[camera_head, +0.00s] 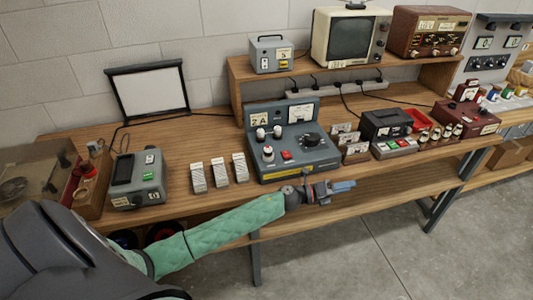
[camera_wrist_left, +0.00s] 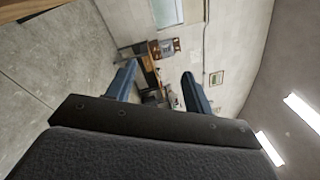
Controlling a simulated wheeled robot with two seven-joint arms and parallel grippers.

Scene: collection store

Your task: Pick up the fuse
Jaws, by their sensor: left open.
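I cannot make out a fuse for certain in either view. Small red-and-white cylindrical pieces (camera_head: 436,132) sit in a row towards the right of the bench, too small to identify. A grey-blue test unit (camera_head: 298,165) with knobs, a gauge and a "2A" label stands mid-bench. My left gripper (camera_head: 343,187), with blue fingers, reaches past the front edge of the bench, in front of this unit. In the left wrist view the gripper (camera_wrist_left: 158,69) is open, its two blue fingers apart with nothing between them. My right gripper is not in view.
The wooden bench (camera_head: 215,142) holds a grey meter (camera_head: 139,178), several white ribbed blocks (camera_head: 221,172), a black box (camera_head: 388,124) and a dark red device (camera_head: 470,122). A raised shelf (camera_head: 290,78) carries a television (camera_head: 347,38) and a radio (camera_head: 428,31). The floor (camera_head: 400,240) in front is clear.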

